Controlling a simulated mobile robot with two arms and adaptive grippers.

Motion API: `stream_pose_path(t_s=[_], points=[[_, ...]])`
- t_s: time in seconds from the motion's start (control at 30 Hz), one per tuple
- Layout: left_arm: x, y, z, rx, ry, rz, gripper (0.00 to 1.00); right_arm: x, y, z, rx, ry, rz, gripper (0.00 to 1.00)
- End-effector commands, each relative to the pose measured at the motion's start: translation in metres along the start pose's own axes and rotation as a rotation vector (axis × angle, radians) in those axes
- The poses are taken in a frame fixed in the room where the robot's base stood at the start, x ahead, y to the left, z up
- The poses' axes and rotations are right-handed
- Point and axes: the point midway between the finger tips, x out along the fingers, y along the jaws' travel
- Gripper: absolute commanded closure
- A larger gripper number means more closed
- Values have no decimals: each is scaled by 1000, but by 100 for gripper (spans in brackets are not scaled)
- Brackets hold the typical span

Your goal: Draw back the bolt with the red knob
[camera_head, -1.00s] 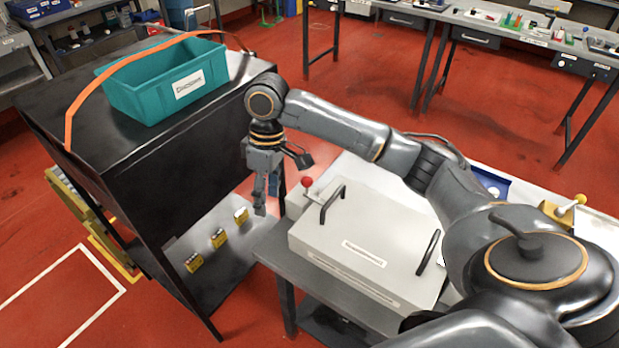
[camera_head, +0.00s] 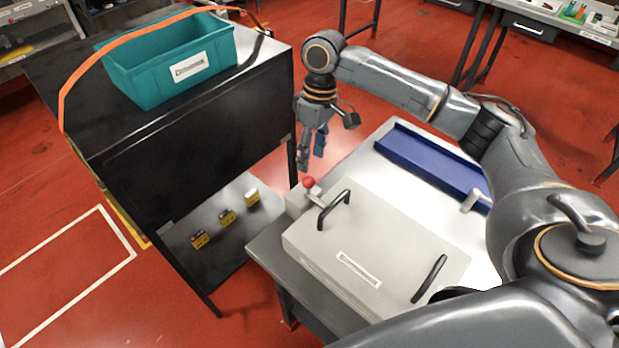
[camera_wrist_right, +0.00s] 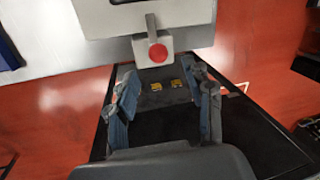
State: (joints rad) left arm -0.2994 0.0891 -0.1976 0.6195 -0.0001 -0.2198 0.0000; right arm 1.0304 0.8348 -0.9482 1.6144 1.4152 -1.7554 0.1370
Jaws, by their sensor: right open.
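The red knob (camera_head: 309,182) sits on the bolt (camera_head: 314,194) at the left back corner of a light grey box with a lid (camera_head: 370,245). In the right wrist view the red knob (camera_wrist_right: 158,53) shows at the upper middle, beyond the fingertips. My right gripper (camera_head: 311,160) points down just above and behind the knob, apart from it. Its fingers are spread and empty; they also show in the right wrist view (camera_wrist_right: 163,92). My left gripper is not in view.
A black cabinet (camera_head: 200,130) with a teal bin (camera_head: 165,85) and an orange strap (camera_head: 85,75) stands left of the gripper. Several small yellow-black blocks sit on its lower shelf (camera_head: 180,240). A blue tray (camera_head: 430,163) lies behind the box. Two black handles rise from the lid.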

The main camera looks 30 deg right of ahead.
Motion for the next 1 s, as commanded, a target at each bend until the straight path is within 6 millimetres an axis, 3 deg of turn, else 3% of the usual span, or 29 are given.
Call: stream_pose_path(t_s=[0.2,0.4,0.83,1.0], points=[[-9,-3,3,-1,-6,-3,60,46,0,1,1,-3,-2,48],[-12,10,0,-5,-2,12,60,74,0,1,0,-2,-1,48],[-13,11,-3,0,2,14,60,86,0,0,-1,1,1,48],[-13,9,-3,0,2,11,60,86,0,0,-1,1,1,81]])
